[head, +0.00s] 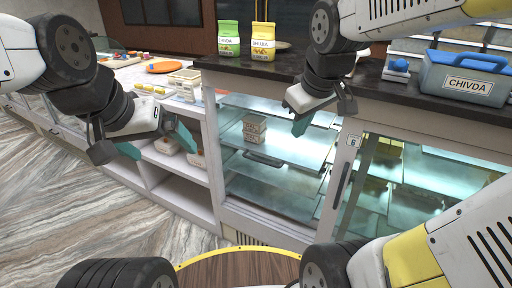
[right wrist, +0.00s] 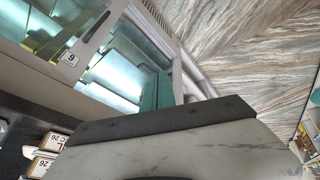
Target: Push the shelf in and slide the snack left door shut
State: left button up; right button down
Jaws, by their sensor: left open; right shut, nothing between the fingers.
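The snack case stands ahead with its left bay open. Inside, a glass shelf (head: 290,150) with a dark front handle (head: 263,159) carries a small stack of boxes (head: 255,128). How far the shelf sticks out is hard to tell. A white-framed door edge with a dark handle (head: 342,185) and a "6" tag (head: 353,141) stands right of the open bay; the tag also shows in the right wrist view (right wrist: 69,60). My left gripper (head: 158,146) is open and empty, left of the bay. My right gripper (head: 302,122) is shut and empty, in front of the bay's upper right part.
A dark countertop holds a green Chivda bag (head: 228,40), a yellow-topped bag (head: 263,42) and a blue Chivda bin (head: 464,78). White open cubbies (head: 180,185) stand left of the case. The marbled floor (head: 70,200) is clear at left.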

jog(key=w+f+n+g+h, duration=0.1)
jog(key=w+f+n, duration=0.1)
jog(key=w+n, duration=0.4)
jog(key=n+g+h, duration=0.1)
jog(key=n+h, duration=0.1)
jog(key=n, duration=1.5)
send_near(261, 161)
jog(key=s+a+r, duration=0.2)
jog(key=s+r, duration=0.1)
jog(key=s, duration=0.2)
jog(key=x, duration=0.3)
jog(key=d+x, duration=0.1)
jog(key=x, duration=0.3)
jog(key=w+x, duration=0.1)
jog(key=x, duration=0.3)
jog(key=shift+w+d+r, duration=0.1)
jog(key=shift+d+r, duration=0.05)
jog(key=shift+r, duration=0.05)
jog(key=shift+w+d, duration=0.2)
jog(key=shift+w, duration=0.2)
